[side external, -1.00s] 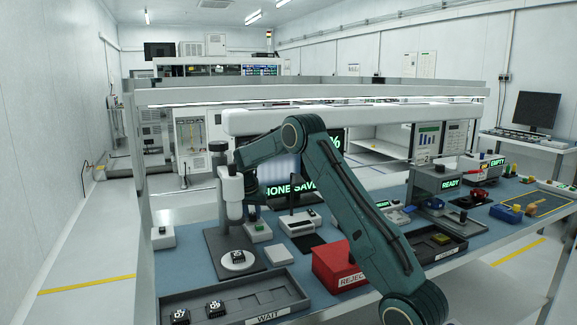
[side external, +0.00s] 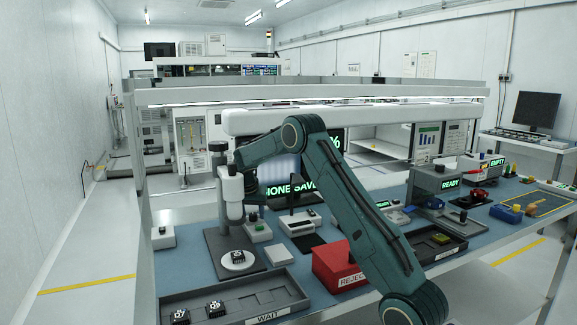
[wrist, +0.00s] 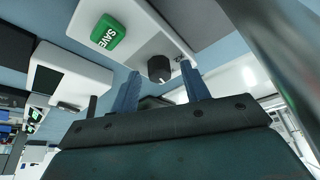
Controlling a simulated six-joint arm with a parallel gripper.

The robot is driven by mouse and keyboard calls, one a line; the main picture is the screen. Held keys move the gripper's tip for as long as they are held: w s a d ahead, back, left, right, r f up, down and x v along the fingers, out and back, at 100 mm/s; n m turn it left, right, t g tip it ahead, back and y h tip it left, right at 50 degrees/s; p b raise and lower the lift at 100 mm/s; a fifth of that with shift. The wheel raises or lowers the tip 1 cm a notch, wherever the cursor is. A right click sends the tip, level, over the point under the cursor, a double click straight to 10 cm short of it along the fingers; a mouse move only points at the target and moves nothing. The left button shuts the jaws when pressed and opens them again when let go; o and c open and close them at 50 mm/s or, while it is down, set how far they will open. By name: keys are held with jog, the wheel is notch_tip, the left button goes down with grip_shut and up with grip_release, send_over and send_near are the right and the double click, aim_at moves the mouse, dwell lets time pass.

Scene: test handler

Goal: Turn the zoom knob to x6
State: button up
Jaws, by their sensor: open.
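In the wrist view a black round knob (wrist: 159,68) sits on a white box (wrist: 135,38) that also carries a green SAVE button (wrist: 107,32). In the side view the white box (side external: 258,232) stands beside the microscope (side external: 230,190).
A chip sits on the microscope's white stage (side external: 238,266). The WAIT tray (side external: 262,296) with two chips lies in front. A red REJECT bin (side external: 334,268) stands to the right. A white device (wrist: 68,80) lies left of the box in the wrist view.

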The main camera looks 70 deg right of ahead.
jog(key=n, duration=0.2)
jog(key=n+t+y, duration=0.1)
jog(key=n, duration=0.1)
jog(key=shift+s+d+n+t, duration=0.15)
jog(key=shift+s+n+t, duration=0.05)
jog(key=shift+n+t, duration=0.1)
jog(key=n+t, duration=0.1)
jog(key=n, duration=0.2)
jog(key=shift+y, duration=0.3)
jog(key=n+y, duration=0.1)
jog(key=n, duration=0.2)
jog(key=n+y, duration=0.1)
jog(key=n, duration=0.2)
jog(key=shift+d+n+t+y, duration=0.2)
jog(key=shift+n+t+y, duration=0.1)
jog(key=shift+n, duration=0.1)
jog(key=shift+s+r+n, duration=0.1)
jog(key=shift+r+n, duration=0.05)
jog(key=shift+n, duration=0.25)
jog(key=w+r+v, duration=0.1)
jog(key=w+v, duration=0.2)
jog(key=v, duration=1.8)
jog(key=a+r, duration=0.3)
jog(key=a, duration=0.4)
jog(key=a+r, duration=0.3)
jog(key=a, duration=0.4)
jog(key=shift+s+a, duration=0.2)
jog(key=shift+a, duration=0.05)
